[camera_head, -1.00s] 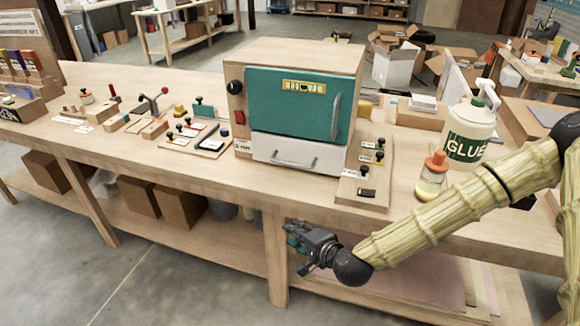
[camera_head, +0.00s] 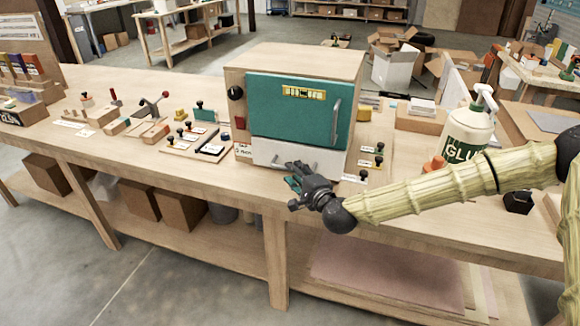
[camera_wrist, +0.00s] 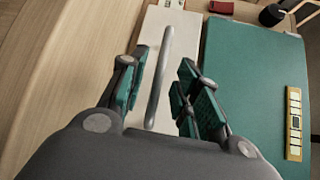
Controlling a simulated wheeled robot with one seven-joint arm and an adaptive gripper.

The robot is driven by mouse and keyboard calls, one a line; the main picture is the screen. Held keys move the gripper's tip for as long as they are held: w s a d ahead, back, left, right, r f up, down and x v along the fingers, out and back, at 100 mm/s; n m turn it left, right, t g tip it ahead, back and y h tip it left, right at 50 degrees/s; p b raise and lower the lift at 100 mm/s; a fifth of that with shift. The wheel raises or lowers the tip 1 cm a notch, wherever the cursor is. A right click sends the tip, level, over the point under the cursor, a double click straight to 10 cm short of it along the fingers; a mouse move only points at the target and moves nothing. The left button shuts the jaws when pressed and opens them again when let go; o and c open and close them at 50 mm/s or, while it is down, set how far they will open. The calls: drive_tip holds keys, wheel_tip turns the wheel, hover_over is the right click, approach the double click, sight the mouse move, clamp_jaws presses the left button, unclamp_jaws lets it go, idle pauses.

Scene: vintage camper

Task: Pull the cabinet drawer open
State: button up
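The cabinet (camera_head: 300,62) is a wooden box with a teal door (camera_head: 292,106) on the workbench. Its white drawer (camera_head: 268,152) sits below the door and looks shut. My gripper (camera_head: 293,180) is in front of the drawer and partly hides it. In the wrist view, my gripper (camera_wrist: 157,95) is open, with teal-padded fingers on either side of the grey bar handle (camera_wrist: 160,75). The handle runs between the fingers, and gaps show on both sides. The white drawer front (camera_wrist: 180,60) and teal door (camera_wrist: 255,90) also show there.
A glue bottle (camera_head: 468,130) and an orange-capped bottle (camera_head: 434,165) stand right of the cabinet, near my arm. Stamps on a board (camera_head: 198,140) lie to its left. The bench's front strip (camera_head: 200,172) is mostly clear.

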drive_tip(key=shift+p+x, duration=0.3)
drive_tip(key=shift+x, duration=1.45)
clamp_jaws()
